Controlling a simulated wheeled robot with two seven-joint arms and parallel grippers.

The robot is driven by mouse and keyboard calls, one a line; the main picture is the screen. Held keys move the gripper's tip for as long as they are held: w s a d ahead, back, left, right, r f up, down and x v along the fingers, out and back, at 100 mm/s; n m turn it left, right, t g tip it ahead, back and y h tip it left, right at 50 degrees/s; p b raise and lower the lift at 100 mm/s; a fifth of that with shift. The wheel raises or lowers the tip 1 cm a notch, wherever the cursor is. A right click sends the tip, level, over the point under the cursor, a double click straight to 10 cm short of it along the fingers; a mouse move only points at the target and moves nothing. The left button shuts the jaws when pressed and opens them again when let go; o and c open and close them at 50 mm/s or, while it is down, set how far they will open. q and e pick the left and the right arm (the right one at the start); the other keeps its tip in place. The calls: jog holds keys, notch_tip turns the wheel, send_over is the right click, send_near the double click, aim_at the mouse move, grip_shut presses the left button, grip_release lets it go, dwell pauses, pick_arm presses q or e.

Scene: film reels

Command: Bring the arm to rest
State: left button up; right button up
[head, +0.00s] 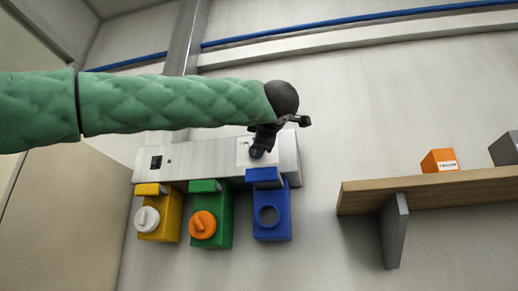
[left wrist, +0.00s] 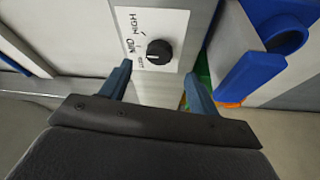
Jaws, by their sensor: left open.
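My left arm, in a green quilted sleeve, reaches across the head view from the left. Its dark gripper (head: 262,148) is in front of the right part of a pale wall panel. In the left wrist view my left gripper (left wrist: 158,72) is open, with two blue-grey fingers apart and nothing held. A black round knob (left wrist: 159,52) sits just beyond and between the fingertips, on a white label plate reading HIGH and MID; a third word is unclear. The fingers appear clear of the knob. My right gripper is in neither view.
Below the panel (head: 205,165) hang a yellow box (head: 171,222) with a white reel, a green box (head: 223,228) with an orange reel, and a blue box (head: 283,222) with a round opening. A wooden shelf (head: 430,194) at right bears an orange block (head: 438,160) and a grey block (head: 507,148).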

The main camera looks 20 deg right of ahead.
pick_arm(q)
jog(key=shift+s+a, duration=0.1)
jog(key=shift+s, duration=0.5)
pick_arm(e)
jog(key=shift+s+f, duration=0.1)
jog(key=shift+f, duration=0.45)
